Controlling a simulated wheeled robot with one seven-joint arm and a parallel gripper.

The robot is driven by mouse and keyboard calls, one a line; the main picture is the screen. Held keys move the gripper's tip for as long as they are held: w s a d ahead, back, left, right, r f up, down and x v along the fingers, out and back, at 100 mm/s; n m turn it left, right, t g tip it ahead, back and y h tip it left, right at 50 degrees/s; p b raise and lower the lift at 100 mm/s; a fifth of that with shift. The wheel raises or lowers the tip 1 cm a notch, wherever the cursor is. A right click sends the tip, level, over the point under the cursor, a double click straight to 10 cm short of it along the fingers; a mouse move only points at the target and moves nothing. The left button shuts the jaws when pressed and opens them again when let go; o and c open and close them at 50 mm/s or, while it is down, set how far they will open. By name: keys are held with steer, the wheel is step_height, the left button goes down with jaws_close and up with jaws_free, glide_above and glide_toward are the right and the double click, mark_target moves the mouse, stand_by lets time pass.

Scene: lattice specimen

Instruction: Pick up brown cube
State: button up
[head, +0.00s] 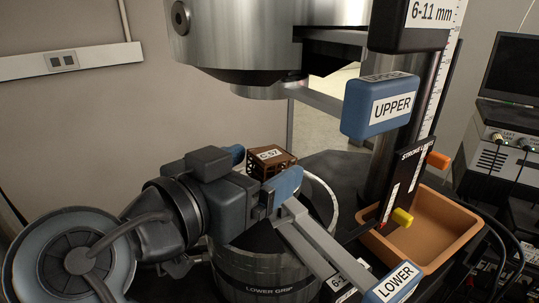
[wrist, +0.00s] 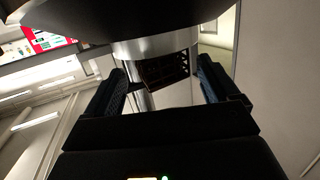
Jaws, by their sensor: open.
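The brown cube (head: 272,160) is a lattice block with a white label on its top. In the head view it sits on top of the lower grip cylinder (head: 262,268). My gripper (head: 262,190) is in front of the cube and partly hides it. In the wrist view the cube (wrist: 167,72) shows dark between the two blue-padded fingers of my gripper (wrist: 168,85), which are spread apart with space on both sides of it. From these views I cannot tell whether any finger touches it.
The steel upper grip (head: 245,45) hangs above the cube. A blue UPPER box (head: 382,105) and a LOWER handle (head: 394,285) are to the right. An orange tray (head: 450,225) stands at right, beside the black stroke-limit plate (head: 404,180).

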mark_target(265, 153)
steer(key=shift+x, duration=1.5)
steer(key=c, duration=1)
steer(key=shift+r, duration=0.1)
steer(key=shift+r, duration=0.75)
steer(key=shift+s+a+r+b, duration=0.15)
steer(key=shift+r+b, duration=0.1)
steer(key=shift+r, duration=0.15)
steer(key=shift+s+a+r+b, duration=0.15)
steer(key=shift+s+r+b, duration=0.05)
steer(key=shift+r, duration=0.25)
steer(key=b+v, duration=0.1)
steer(key=v, duration=0.4)
steer(key=f+b+v, duration=0.1)
steer(key=v, duration=0.5)
steer(key=f+b+v, duration=0.1)
steer(key=v, duration=0.5)
steer(key=shift+s+a+f, duration=0.1)
steer(key=shift+s+f, duration=0.05)
steer(key=shift+f, duration=0.1)
